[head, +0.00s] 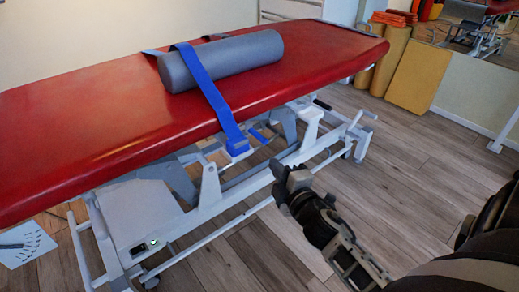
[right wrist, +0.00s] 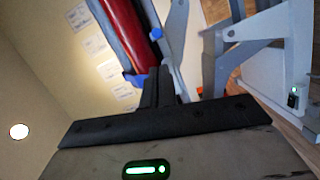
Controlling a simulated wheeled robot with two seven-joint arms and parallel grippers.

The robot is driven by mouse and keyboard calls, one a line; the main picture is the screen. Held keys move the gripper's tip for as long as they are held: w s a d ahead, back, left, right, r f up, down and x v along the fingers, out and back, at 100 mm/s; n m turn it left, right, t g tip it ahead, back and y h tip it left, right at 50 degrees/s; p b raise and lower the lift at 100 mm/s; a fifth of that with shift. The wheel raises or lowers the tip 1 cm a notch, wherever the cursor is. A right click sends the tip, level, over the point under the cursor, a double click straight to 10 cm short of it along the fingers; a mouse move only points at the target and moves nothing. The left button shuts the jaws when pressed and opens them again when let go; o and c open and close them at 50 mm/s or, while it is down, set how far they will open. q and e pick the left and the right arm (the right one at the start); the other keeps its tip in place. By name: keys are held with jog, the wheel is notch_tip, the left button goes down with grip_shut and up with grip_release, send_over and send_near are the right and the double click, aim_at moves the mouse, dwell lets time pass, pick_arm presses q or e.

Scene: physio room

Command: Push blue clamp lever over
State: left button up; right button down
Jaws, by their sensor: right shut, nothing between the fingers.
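A blue clamp (head: 237,147) hangs at the near edge of the red treatment table (head: 60,120), at the lower end of a blue strap (head: 205,82). A short blue lever (head: 258,136) sticks out to its right. The strap runs over a grey roller (head: 222,62). My right gripper (head: 282,176) is shut and empty, below and to the right of the clamp and apart from it in the head view. In the right wrist view, blue clamp parts (right wrist: 138,79) show beside the shut fingers (right wrist: 160,84); contact cannot be told. My left gripper is out of view.
The table's white lifting frame (head: 210,190) stands below and behind my right gripper. Yellow pads (head: 418,76) lean against the far right wall. The wooden floor (head: 420,170) to the right of the table is clear.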

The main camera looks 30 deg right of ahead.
jog(key=shift+w, duration=0.1)
jog(key=b, duration=0.2)
send_near(257, 135)
jog(key=w, duration=0.5)
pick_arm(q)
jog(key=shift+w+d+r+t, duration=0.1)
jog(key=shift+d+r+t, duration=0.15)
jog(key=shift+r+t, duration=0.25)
pick_arm(e)
jog(key=shift+w+a+f, duration=0.25)
jog(key=shift+w+f, duration=0.1)
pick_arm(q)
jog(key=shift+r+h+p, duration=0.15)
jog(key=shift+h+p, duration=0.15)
pick_arm(e)
jog(key=shift+d, duration=0.1)
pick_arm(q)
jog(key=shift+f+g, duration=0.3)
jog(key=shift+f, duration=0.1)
pick_arm(e)
jog(key=shift+s+d, duration=0.1)
jog(key=shift+d, duration=0.1)
